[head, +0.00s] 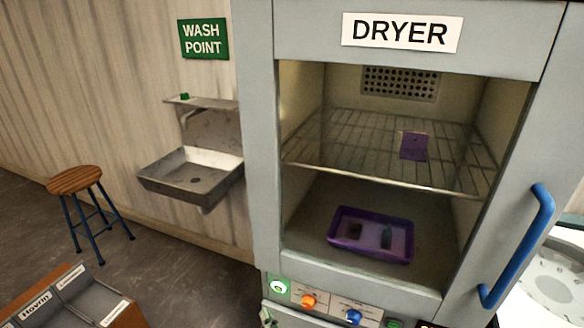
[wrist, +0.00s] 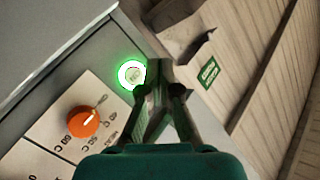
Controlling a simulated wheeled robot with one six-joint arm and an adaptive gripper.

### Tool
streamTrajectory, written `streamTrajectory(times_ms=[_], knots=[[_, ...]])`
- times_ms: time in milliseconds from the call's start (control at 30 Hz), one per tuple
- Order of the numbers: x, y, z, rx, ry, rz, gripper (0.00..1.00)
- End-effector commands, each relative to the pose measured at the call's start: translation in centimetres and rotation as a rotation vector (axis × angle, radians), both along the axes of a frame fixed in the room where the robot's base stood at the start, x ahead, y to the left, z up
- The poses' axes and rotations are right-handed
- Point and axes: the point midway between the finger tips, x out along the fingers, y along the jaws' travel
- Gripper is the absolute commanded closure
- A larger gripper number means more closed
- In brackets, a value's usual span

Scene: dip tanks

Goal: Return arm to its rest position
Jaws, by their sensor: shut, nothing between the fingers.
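My gripper (wrist: 160,85) shows in the wrist view, with its green body at the bottom and its dark fingers shut and empty. Its fingertips appear beside the green-lit round button (wrist: 130,75) on the dryer's control panel; I cannot tell whether they touch it. In the head view the same button (head: 278,287) glows green below the dryer's chamber. I cannot make out my arm clearly in the head view.
The dryer (head: 257,150) holds a purple tray (head: 345,244) on its floor and a purple piece (head: 414,146) on its wire shelf. Its blue handle (head: 522,245) sticks out at right. Orange (head: 308,301) and blue (head: 353,317) knobs, a sink (head: 190,175) and a stool (head: 76,180) also show.

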Motion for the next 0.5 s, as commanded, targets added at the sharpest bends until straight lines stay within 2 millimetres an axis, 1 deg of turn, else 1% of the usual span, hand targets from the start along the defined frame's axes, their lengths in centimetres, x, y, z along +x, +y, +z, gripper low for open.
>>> streamTrajectory(times_ms=[67,167,267,300,367,500], knots=[[-1.1,-1.2,-0.7,-0.012,0.001,-0.009,1.00],[-3.4,-3.5,-1.9,-0.042,-0.004,-0.027,1.00],[-6.6,-6.6,-3.2,-0.082,-0.010,-0.051,1.00],[-7.9,-7.7,-3.6,-0.097,-0.012,-0.059,1.00],[-9.9,-9.4,-4.0,-0.124,-0.016,-0.074,1.00],[-14.8,-13.1,-4.6,-0.183,-0.024,-0.104,1.00]])
